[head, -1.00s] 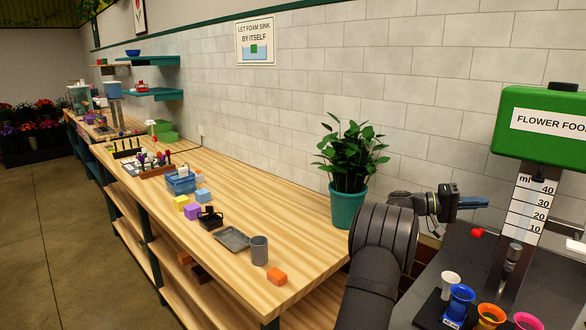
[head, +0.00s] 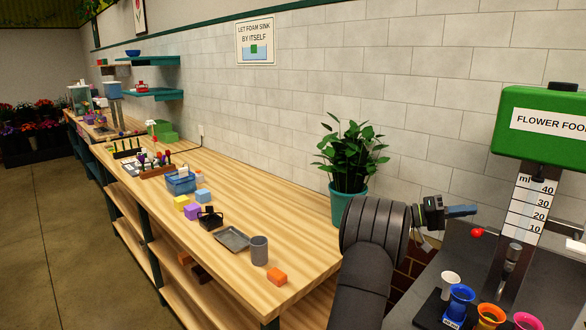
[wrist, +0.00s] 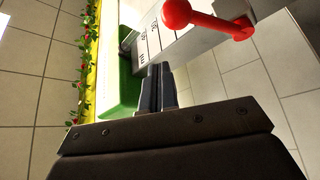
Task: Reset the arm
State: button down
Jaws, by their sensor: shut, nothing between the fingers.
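My gripper (head: 462,211) is at the right in the head view, raised above the dark counter and pointing right toward the flower food dispenser (head: 543,120). The dispenser has a green top and a white ml scale. In the wrist view the two fingers (wrist: 157,78) are together, shut and empty, with the green dispenser top (wrist: 118,75) behind them. A red ball on a red rod (wrist: 177,14) shows at the top of the wrist view, close beyond the fingertips. I cannot tell whether anything touches the fingers.
A potted plant (head: 348,200) stands on the wooden bench beside my arm. A grey cup (head: 259,250), a tray (head: 232,238) and an orange block (head: 277,277) sit on the bench.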

jog(key=w+a+f, duration=0.4)
jog(key=a, duration=0.3)
jog(key=s+d+r, duration=0.4)
jog(key=s+d, duration=0.1)
jog(key=d, duration=0.2)
jog(key=w+d+r+n+t+y, duration=0.1)
jog(key=w+d+n+t, duration=0.1)
jog(key=w+d+n, duration=0.4)
jog(key=w+a+m, duration=0.1)
jog(key=w+a, duration=0.3)
jog(key=a, duration=0.4)
jog(key=shift+f, duration=0.25)
